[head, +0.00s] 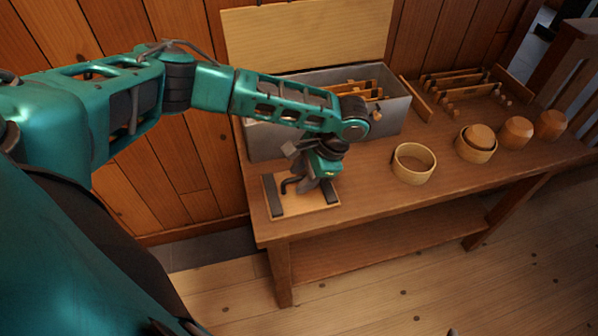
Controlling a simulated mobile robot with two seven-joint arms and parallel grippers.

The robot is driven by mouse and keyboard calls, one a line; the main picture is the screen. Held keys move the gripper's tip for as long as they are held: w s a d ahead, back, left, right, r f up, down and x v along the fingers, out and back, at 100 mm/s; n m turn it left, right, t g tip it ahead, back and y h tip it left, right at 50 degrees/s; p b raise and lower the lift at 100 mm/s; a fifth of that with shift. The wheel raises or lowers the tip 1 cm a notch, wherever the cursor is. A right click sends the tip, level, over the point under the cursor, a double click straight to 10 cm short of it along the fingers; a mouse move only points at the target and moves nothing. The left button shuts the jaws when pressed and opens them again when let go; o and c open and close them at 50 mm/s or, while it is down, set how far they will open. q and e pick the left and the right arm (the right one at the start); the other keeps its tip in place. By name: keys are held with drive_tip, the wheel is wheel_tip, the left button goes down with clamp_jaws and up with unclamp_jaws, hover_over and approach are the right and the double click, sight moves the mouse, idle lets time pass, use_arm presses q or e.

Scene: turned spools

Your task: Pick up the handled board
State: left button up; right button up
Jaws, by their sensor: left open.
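The handled board (306,203) is a flat light-wood board on the near left corner of the wooden table, with dark strips along its two sides and a dark bent handle near its middle. My left gripper (305,187) points down over the board, close to the handle, and is open. The gripper hides part of the board's far side. I cannot tell whether the fingers touch the handle. My right gripper cannot be made out.
A grey open box (270,142) with wooden pieces stands behind the gripper. An empty round wooden bowl (414,177) is to the right, then a bowl (476,156) holding a turned piece and two wooden cups (515,133). A rack of spools (470,85) is at the back right.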

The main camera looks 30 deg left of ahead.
use_arm(q)
drive_tip(key=shift+c, duration=0.4)
clamp_jaws()
drive_tip(key=shift+w, duration=0.1)
idle(0.9)
